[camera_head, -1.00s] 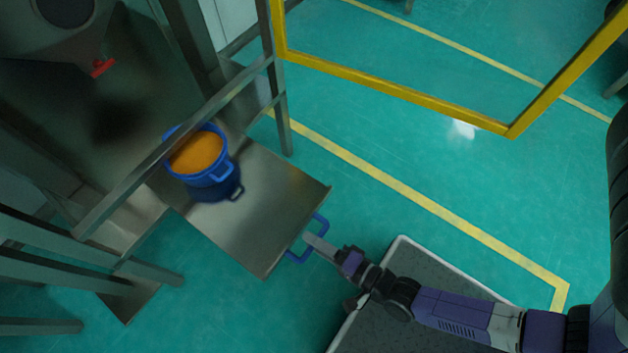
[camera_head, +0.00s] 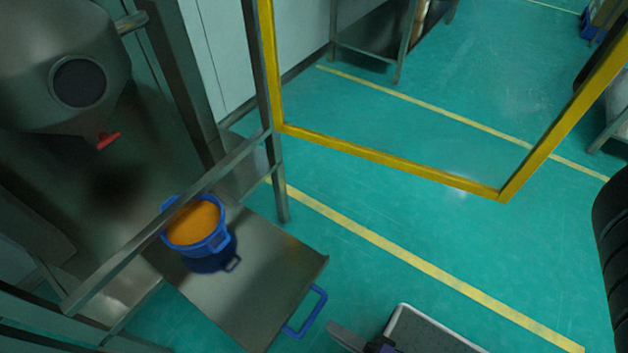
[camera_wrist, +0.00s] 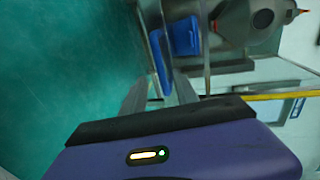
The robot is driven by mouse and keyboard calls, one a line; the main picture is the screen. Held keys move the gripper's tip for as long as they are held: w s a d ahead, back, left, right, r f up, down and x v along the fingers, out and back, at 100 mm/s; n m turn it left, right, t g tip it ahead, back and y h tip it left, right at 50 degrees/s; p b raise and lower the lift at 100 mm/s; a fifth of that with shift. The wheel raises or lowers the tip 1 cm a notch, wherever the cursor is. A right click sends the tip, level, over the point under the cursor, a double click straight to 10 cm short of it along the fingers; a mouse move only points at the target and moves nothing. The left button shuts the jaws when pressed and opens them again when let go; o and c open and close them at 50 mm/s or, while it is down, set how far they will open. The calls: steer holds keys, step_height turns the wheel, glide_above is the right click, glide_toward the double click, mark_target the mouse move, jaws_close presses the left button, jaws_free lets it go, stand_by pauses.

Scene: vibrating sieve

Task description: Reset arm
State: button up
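My gripper (camera_head: 342,334) shows at the bottom of the head view, close to the right of the blue handle (camera_head: 308,313) but apart from it. In the wrist view, my gripper's two grey fingers (camera_wrist: 160,82) stand apart with nothing seen held between them. Most of my arm is outside the head view. The blue handle is fixed to the front edge of the metal tray (camera_head: 265,265). A blue bucket (camera_head: 205,246) with orange contents stands on the tray, under a metal rail. The bucket also shows in the wrist view (camera_wrist: 180,38).
The sieve's metal body (camera_head: 50,50) with a red valve handle (camera_head: 108,140) is at the upper left. A yellow frame (camera_head: 385,160) stands at the upper middle. Metal posts and rails surround the tray. Green floor to the right is largely clear.

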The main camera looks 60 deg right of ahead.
step_height(320, 180, up, 43)
steer(key=s+n+p, duration=0.2)
steer(key=n+p, duration=1.4)
steer(key=n, duration=0.2)
step_height(320, 180, down, 42)
steer(key=s+d+b, duration=0.1)
steer(key=s+b, duration=0.1)
steer(key=b, duration=3.9)
steer(key=shift+d+f+g+b, duration=0.2)
steer(key=shift+g+b, duration=0.2)
